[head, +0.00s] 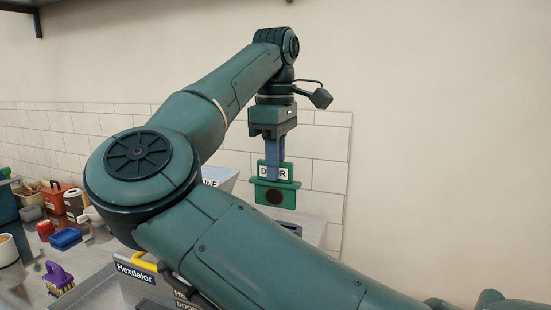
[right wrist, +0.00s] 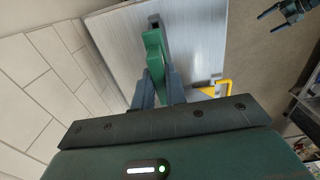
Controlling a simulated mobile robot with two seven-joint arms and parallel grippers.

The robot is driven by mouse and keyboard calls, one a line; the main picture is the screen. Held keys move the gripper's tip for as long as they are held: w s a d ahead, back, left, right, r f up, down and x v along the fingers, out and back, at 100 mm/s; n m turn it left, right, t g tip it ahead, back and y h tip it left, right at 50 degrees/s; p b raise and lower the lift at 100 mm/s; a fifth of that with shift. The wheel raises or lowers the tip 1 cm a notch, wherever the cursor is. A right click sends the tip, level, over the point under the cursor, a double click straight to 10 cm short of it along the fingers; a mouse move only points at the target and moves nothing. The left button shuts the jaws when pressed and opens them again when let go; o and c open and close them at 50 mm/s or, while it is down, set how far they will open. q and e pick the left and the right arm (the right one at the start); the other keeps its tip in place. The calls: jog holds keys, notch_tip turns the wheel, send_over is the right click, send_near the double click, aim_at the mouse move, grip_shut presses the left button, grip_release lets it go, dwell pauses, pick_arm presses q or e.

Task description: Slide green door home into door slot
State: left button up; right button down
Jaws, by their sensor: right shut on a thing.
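My right gripper (head: 274,160) is shut on the green door (head: 273,193), a flat green piece with a DOOR label and a dark round spot. The door hangs upright above the grey machine (head: 312,222). In the right wrist view, the green door (right wrist: 154,62) sits between the fingers of my right gripper (right wrist: 158,88). A dark slot part (head: 290,228) shows on the machine top below and right of the door. It also shows in the wrist view (right wrist: 155,20), beyond the door's end. My left gripper (right wrist: 272,10) shows open and empty at the wrist view's top right.
My right arm hides much of the machine in the head view. A yellow handle (head: 145,262) stands by the Hexdalor label. A purple-handled brush (head: 59,279), a blue box (head: 65,238) and a red caddy (head: 56,196) stand on the left counter. A tiled wall is behind.

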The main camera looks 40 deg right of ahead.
aim_at(276, 184)
notch_tip(276, 184, down, 2)
jog(key=shift+b, duration=0.55)
jog(key=shift+f, duration=0.15)
pick_arm(q)
jog(key=shift+d, duration=0.55)
jog(key=shift+w+a+f, duration=0.1)
jog(key=shift+w+a, duration=0.05)
jog(key=shift+w, duration=0.05)
jog(key=shift+f+b, duration=0.95)
jog(key=shift+b, duration=0.1)
pick_arm(e)
jog(key=shift+f, duration=0.9)
